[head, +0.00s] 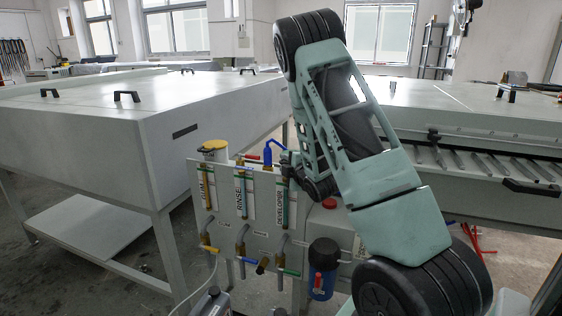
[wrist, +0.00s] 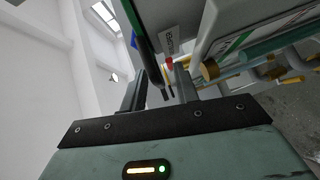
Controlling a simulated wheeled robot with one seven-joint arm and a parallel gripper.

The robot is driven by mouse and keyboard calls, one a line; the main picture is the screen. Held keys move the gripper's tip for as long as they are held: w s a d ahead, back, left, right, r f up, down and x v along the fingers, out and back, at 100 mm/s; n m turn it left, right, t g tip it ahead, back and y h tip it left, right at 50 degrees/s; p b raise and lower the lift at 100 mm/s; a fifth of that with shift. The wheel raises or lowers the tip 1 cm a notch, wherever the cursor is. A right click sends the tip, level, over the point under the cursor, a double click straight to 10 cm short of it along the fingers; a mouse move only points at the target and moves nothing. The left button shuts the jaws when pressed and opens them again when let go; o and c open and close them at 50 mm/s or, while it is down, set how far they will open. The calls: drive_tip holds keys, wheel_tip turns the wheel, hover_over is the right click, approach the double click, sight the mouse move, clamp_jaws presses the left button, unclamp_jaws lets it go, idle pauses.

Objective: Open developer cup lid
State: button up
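The developer station is on the grey panel (head: 233,212); its label (head: 280,207) reads DEVELOPER. I cannot make out the developer cup or its lid in the head view, where my arm covers the area above that label. In the wrist view my gripper (wrist: 162,82) has its two dark fingers apart. A thin dark part and a small red piece (wrist: 169,63) show between or just beyond the fingers. I cannot tell whether either finger touches anything, or which part is the lid.
A yellow-topped cup (head: 213,144) stands above the GUM label, and a blue spout (head: 267,152) rises beside it. Coloured valves and a dark blue canister (head: 322,268) are below. Large grey machines (head: 150,105) flank the panel on both sides.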

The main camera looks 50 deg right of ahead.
clamp_jaws()
